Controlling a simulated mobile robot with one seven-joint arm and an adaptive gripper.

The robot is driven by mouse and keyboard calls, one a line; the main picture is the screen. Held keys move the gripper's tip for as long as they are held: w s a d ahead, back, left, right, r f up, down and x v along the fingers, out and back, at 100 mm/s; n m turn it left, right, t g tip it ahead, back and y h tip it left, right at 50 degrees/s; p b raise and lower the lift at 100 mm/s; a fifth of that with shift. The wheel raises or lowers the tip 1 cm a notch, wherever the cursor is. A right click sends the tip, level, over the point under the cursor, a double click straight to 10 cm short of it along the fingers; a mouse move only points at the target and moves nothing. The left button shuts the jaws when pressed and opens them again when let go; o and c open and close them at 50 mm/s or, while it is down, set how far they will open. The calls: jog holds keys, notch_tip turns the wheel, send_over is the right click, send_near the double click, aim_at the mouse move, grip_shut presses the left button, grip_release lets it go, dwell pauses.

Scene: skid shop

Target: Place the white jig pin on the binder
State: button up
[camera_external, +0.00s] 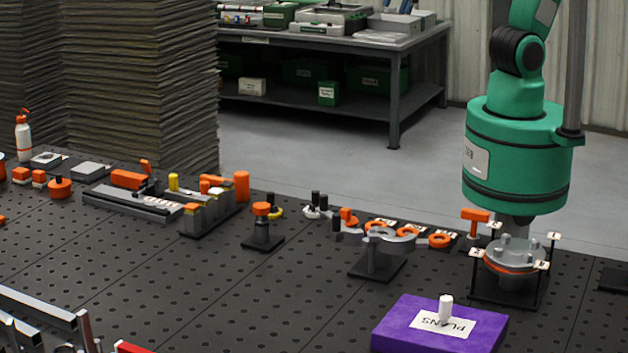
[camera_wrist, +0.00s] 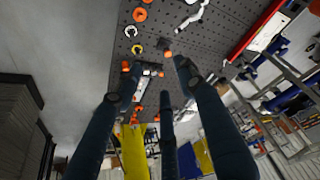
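The purple binder (camera_external: 405,331) lies flat on the perforated black table at the front right of the external view, with a white label reading PLANS. The white jig pin (camera_external: 446,308) stands upright on this label, with nothing holding it. My gripper (camera_wrist: 155,84) shows in the wrist view with its dark blue fingers spread apart and nothing between them. The gripper is outside the external view, where only part of my green arm shows at the upper right. I cannot make out the binder or the pin in the wrist view.
A flanged fixture with thin posts (camera_external: 512,258) stands behind the binder at the right. A clamp stand (camera_external: 376,257) and several orange rings are behind it to the left. Metal rails (camera_external: 40,308) lie at the front left. The table left of the binder is clear.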

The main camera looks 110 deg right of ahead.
jog(key=s+d+f+m+t+h, duration=0.1)
jog(key=s+d+m, duration=0.2)
jog(key=s+d, duration=0.4)
jog(key=s, duration=0.3)
jog(key=shift+s+f+m, duration=0.25)
jog(key=shift+f+m, duration=0.05)
jog(key=shift+d+f, duration=0.1)
jog(key=shift+f, duration=0.05)
notch_tip(320, 180, down, 15)
jog(key=b, duration=1.5)
